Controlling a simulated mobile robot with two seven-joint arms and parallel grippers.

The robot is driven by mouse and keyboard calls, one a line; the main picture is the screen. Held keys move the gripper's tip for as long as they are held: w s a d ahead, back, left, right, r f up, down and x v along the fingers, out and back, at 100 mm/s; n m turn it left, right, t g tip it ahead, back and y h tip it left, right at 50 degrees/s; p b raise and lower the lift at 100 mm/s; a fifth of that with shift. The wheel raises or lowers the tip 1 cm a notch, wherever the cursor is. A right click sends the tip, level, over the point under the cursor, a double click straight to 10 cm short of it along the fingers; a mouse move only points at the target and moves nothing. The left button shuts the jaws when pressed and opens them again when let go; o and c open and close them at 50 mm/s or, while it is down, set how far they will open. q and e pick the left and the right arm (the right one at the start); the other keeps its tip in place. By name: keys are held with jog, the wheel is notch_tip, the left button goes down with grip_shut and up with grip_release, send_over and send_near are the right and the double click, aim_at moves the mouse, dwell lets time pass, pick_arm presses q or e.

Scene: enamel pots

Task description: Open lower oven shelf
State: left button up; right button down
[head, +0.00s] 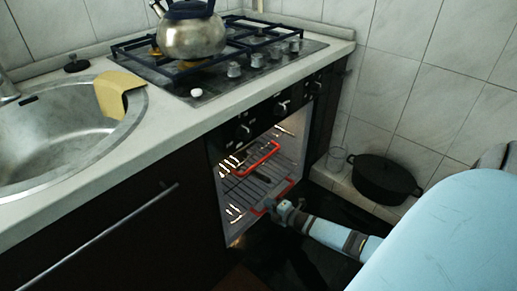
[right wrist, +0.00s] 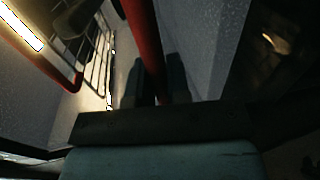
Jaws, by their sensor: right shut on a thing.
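The oven (head: 232,195) is open at the front and lit inside. The upper wire shelf has a red front bar (head: 264,158). The lower wire shelf has a red front bar (head: 284,187) near the bottom of the opening. My right gripper (head: 280,208) is at the lower shelf's front. In the right wrist view, the red bar (right wrist: 146,45) runs between the two dark fingers of my right gripper (right wrist: 155,82), which are shut on it. Another red bar (right wrist: 45,66) and wire rack show at left there. My left gripper is out of view.
A steel kettle (head: 193,37) stands on the gas hob (head: 285,48) above the oven. A sink (head: 60,140) is at left. A black pot (head: 384,180) and a glass (head: 337,160) stand by the tiled wall at right.

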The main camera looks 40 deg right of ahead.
jog(key=f+p+v, duration=0.1)
jog(key=v, duration=0.5)
jog(key=f+p+v, duration=0.1)
jog(key=p+v, duration=0.1)
jog(key=v, duration=0.3)
jog(key=f+p+v, duration=0.1)
jog(key=p+v, duration=0.1)
jog(key=v, duration=0.4)
jog(key=shift+s+f, duration=0.15)
jog(key=shift+s, duration=0.55)
jog(key=shift+s+p, duration=0.3)
jog(key=shift+s, duration=0.4)
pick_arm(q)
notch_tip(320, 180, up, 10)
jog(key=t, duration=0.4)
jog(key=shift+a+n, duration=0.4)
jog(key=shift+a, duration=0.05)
pick_arm(e)
jog(key=shift+s, duration=0.25)
jog(key=c, duration=1.1)
grip_release()
jog(key=shift+d, duration=0.1)
